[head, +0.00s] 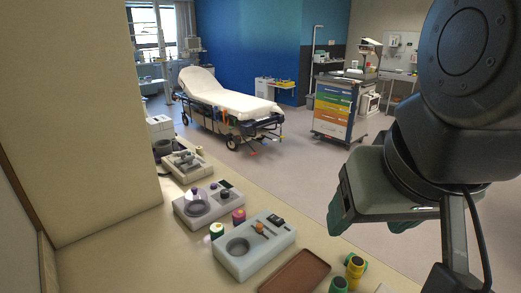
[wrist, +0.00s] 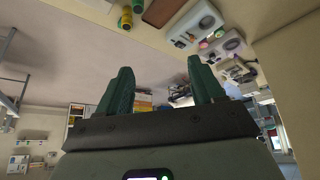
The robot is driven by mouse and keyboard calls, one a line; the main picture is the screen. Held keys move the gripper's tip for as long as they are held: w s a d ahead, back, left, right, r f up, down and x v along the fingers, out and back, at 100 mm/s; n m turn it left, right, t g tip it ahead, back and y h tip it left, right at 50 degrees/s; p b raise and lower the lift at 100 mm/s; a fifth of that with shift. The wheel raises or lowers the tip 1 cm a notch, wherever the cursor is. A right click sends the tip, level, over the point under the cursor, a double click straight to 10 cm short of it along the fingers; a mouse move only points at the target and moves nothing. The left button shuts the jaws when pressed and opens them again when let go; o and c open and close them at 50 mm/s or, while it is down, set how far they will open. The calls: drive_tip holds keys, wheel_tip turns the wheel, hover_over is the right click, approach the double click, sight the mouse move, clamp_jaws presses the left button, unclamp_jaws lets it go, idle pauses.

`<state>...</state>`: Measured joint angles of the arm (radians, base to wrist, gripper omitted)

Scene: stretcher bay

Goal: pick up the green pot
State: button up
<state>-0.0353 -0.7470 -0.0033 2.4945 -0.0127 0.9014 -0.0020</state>
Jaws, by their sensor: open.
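A green pot (head: 338,285) stands on the counter at the bottom edge of the head view, partly cut off by the frame. A yellow pot (head: 355,266) with a dark top stands right beside it, with another bit of green next to it. In the wrist view a small green pot (wrist: 138,6) shows at the top edge, near the yellow one (wrist: 125,20). My gripper (head: 370,222) is open and empty, raised beyond the counter edge, well above and apart from the pots. Its two green fingers (wrist: 160,68) stand wide apart in the wrist view.
A brown tray (head: 296,273) lies left of the pots. Grey-white devices with round wells (head: 258,246) line the counter, with small colored pots (head: 217,230) between them. A wall stands at left. A stretcher (head: 225,98) and a drawer cart (head: 336,108) are farther back on the floor.

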drive_tip(key=w+a+f+n+g+h, duration=0.1)
drive_tip(key=w+a+n, duration=0.2)
drive_tip(key=w, duration=0.5)
drive_tip(key=w+a+n+g+h, duration=0.1)
drive_tip(key=w+a+n, duration=0.15)
drive_tip(key=w, duration=0.45)
drive_tip(key=w+a+f+n+g+h, duration=0.15)
drive_tip(key=w+n, duration=0.25)
drive_tip(key=w, duration=0.4)
drive_tip(key=w+a+f+n+t+h, duration=0.1)
drive_tip(key=w+a+f+n+h, duration=0.2)
drive_tip(key=w+a+f+n, duration=0.55)
drive_tip(key=n+t+h, duration=0.3)
drive_tip(key=n+t, duration=0.3)
drive_tip(key=n, duration=0.3)
approach(214, 229)
drive_tip(key=shift+y, duration=0.25)
drive_tip(key=x, duration=0.9)
drive_tip(key=shift+w+d, duration=0.25)
drive_tip(key=shift+d, duration=0.05)
